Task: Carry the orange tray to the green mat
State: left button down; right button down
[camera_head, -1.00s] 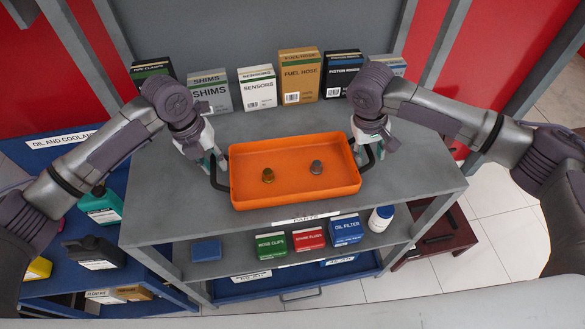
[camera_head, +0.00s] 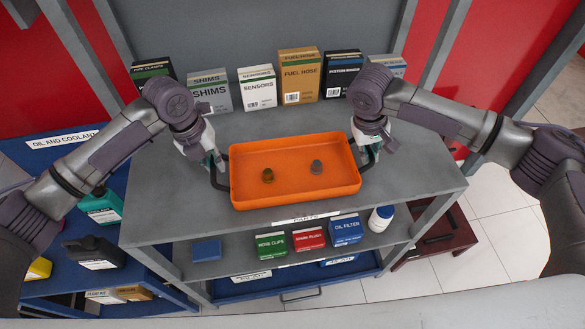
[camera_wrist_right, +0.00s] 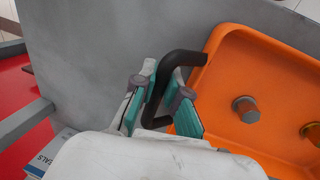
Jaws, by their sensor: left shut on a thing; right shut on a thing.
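The orange tray (camera_head: 295,185) is at the top of the grey shelf unit, near its front edge. It looks level and holds a dark yellow-brown piece (camera_head: 268,176) and a grey piece (camera_head: 316,167). My left gripper (camera_head: 216,168) is shut on the tray's black left handle. My right gripper (camera_head: 368,150) is shut on its right handle. In the right wrist view, the black handle (camera_wrist_right: 157,100) passes between the teal fingers of the right gripper (camera_wrist_right: 160,108), beside the tray (camera_wrist_right: 225,60). I cannot tell whether the tray touches the shelf. No green mat shows.
Boxes, including the fuel hose box (camera_head: 299,75) and sensors box (camera_head: 257,88), line the back of the grey top (camera_head: 150,210). Smaller boxes (camera_head: 271,245) stand on the shelf below. A dark red low stand (camera_head: 440,240) is at right; tiled floor lies beyond.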

pick_arm(q)
jog(key=shift+r, duration=0.2)
pick_arm(e)
jog(key=shift+r, duration=0.2)
